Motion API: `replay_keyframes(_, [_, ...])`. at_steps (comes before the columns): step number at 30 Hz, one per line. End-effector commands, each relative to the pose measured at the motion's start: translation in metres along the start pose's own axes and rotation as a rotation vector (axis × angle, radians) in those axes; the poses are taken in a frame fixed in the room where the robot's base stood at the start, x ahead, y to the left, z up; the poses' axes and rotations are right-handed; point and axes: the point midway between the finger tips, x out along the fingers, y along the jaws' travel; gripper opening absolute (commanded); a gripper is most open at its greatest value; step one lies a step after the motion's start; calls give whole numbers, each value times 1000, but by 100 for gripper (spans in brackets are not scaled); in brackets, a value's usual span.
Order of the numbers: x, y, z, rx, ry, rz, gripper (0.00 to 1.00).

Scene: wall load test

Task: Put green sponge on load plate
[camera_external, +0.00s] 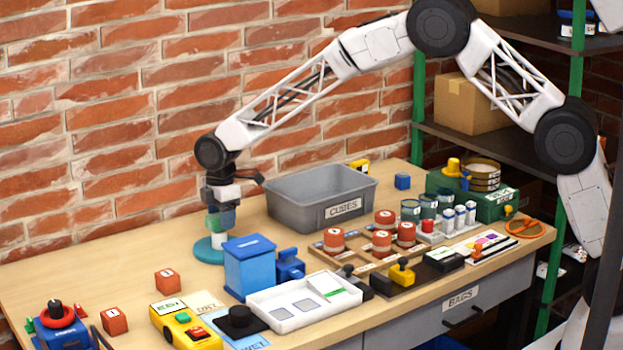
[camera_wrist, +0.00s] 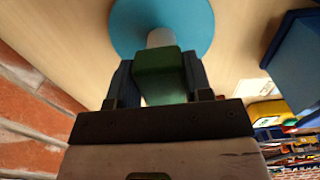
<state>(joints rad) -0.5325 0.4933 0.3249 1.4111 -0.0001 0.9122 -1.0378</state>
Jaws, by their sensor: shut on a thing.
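My gripper (camera_external: 221,212) points down over the left-back part of the table, near the brick wall. It is shut on the green sponge (camera_wrist: 158,77), which sits between the two dark fingers in the wrist view; the sponge also shows in the external view (camera_external: 228,218). Directly below is a round teal plate (camera_external: 206,252) with a short white post (camera_wrist: 160,37) at its middle. The teal plate fills the top of the wrist view (camera_wrist: 190,22). The sponge hides part of the post, and I cannot tell whether they touch. No label marks a load plate.
A blue box (camera_external: 249,268) stands close to the right of the teal plate. A grey bin labelled CUBES (camera_external: 300,209) is behind it to the right. Red cubes (camera_external: 167,281) and a yellow device (camera_external: 185,325) lie nearer the front. The table's back left is clear.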

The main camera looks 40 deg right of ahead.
Motion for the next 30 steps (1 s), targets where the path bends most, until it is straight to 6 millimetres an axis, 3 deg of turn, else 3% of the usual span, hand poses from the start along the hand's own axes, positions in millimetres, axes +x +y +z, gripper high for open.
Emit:
replay_keyframes(15, [7,0,0,0,0,0,24])
replay_keyframes(16, [6,0,0,0,0,0,50])
replay_keyframes(20, [6,0,0,0,0,0,70])
replay_keyframes(30, [5,0,0,0,0,0,71])
